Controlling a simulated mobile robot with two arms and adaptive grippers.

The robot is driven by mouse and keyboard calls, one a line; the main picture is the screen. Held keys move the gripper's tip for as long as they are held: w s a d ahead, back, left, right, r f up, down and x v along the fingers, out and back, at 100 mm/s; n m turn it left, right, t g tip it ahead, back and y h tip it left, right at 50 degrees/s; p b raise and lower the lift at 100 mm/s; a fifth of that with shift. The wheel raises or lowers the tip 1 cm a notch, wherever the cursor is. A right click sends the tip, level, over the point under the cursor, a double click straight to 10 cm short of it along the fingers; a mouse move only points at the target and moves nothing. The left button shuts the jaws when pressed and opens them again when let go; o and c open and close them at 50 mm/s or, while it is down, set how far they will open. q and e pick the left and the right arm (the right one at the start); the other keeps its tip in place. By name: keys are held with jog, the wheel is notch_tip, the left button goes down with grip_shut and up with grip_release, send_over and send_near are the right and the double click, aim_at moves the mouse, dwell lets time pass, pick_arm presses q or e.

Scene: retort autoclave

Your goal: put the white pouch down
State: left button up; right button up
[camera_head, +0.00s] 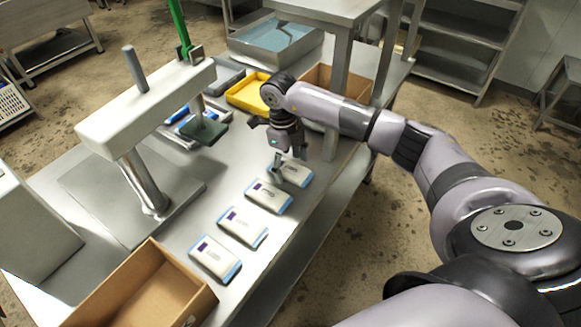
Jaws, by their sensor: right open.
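Several white pouches with blue ends and a small dark label lie flat in a row on the steel table. The farthest white pouch (297,175) lies under my right gripper (285,166), which points down with its fingers open at that pouch. The gripper partly hides the pouch, and I cannot tell whether the fingers touch it. Nearer in the row lie a second pouch (268,196), a third pouch (243,228) and the nearest pouch (215,259). My left gripper is out of view.
An open cardboard box (190,290) stands at the table's near end. A white press-like machine (145,108) stands left of the row. A yellow tray (247,95) and a metal bin (275,42) are behind. A raised shelf's leg (333,125) rises just right of the gripper.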

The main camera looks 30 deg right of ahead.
jog(key=shift+f, duration=0.35)
jog(key=shift+c, duration=0.2)
jog(key=c, duration=1.4)
jog(key=shift+r, duration=0.15)
